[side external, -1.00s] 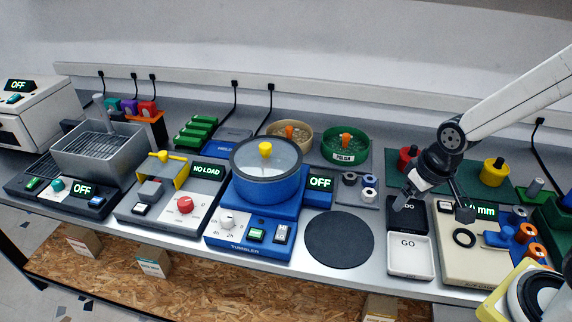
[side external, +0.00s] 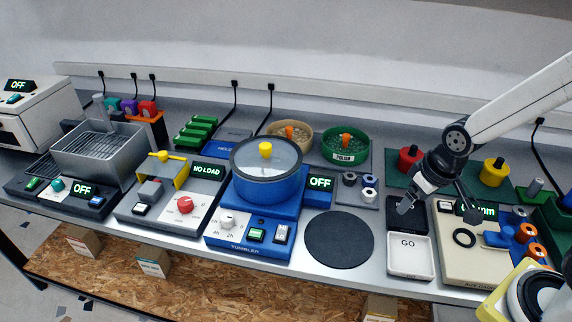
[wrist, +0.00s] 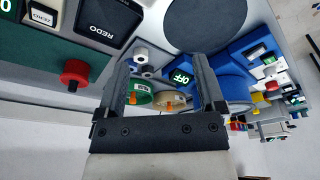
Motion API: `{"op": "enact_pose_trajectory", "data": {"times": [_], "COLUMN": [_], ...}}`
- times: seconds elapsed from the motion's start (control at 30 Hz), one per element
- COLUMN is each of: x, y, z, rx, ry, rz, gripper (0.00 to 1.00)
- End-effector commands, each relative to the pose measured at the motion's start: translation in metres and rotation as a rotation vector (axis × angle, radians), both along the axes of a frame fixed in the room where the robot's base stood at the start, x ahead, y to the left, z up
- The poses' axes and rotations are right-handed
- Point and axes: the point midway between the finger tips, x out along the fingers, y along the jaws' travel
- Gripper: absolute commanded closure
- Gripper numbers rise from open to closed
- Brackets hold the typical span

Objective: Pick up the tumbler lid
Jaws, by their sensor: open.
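The tumbler lid (side external: 281,158) is a clear round cover with a dark rim and a yellow knob (side external: 265,149). It sits on the blue tumbler (side external: 268,190) in the middle of the bench in the side external view. My gripper (side external: 435,203) is open and empty, well to the right of the lid, above the dark and white trays. In the wrist view my gripper (wrist: 160,75) has its two fingers spread wide with nothing between them. The blue tumbler body (wrist: 232,84) shows partly behind the right finger there; the knob cannot be made out.
A round dark mat (side external: 339,239) lies flat between the tumbler and the white GO tray (side external: 410,258). Green POLISH (side external: 345,147) and tan (side external: 290,140) bowls stand behind. The NO LOAD device (side external: 180,195) is left of the tumbler. A gauge device (side external: 470,250) stands at right.

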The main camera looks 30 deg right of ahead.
Motion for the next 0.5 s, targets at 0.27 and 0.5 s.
{"op": "enact_pose_trajectory", "data": {"times": [0.27, 0.5], "x": [0.002, 0.021], "y": [0.001, 0.006], "z": [0.0, -0.002], "rx": [0.008, 0.091], "ry": [0.004, 0.053], "rz": [-0.016, -0.186], "gripper": [0.12, 0.12]}}
